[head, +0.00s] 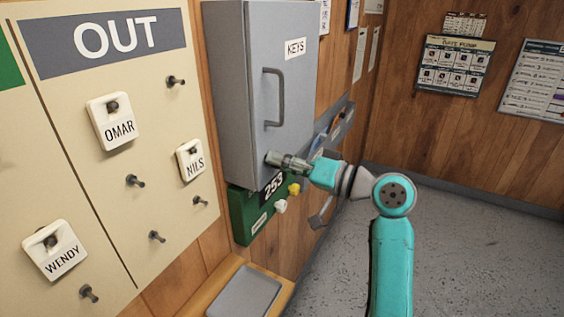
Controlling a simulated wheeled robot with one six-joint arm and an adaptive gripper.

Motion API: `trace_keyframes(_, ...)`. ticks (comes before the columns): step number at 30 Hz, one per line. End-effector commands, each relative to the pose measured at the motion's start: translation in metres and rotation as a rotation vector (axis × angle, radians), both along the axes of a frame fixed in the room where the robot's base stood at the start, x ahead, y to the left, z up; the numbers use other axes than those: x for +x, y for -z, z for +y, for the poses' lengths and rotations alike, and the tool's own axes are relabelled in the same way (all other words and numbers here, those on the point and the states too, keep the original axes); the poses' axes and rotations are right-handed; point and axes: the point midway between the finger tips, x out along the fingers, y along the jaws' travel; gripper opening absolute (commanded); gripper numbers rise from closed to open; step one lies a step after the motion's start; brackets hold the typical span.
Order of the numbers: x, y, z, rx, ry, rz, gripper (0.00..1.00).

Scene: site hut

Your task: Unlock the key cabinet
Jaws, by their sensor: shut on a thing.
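The grey key cabinet (228,85) hangs on the wood wall, its door (297,75) shut. The door carries a KEYS label (295,48) and a grey bar handle (280,97). My gripper (272,158) is at the lower left of the door, below the handle, with its tips against or very near the door face. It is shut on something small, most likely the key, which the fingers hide. The lock is also hidden behind the fingers, so I cannot tell whether the key is in it or how it is turned.
A board marked OUT (118,180) with pegs and name tags stands close on the left. A green box (243,215) numbered 253 is under the cabinet. A grey tray (245,292) lies on a wooden ledge below. The floor (470,240) at right is clear.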

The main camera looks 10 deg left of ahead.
Motion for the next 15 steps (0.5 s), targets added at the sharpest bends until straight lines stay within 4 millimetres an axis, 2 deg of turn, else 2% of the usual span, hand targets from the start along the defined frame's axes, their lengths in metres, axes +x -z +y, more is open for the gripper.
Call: trace_keyframes(15, 0.0000, 0.0018, 0.0002, -0.017, -0.001, -0.037, 0.00)
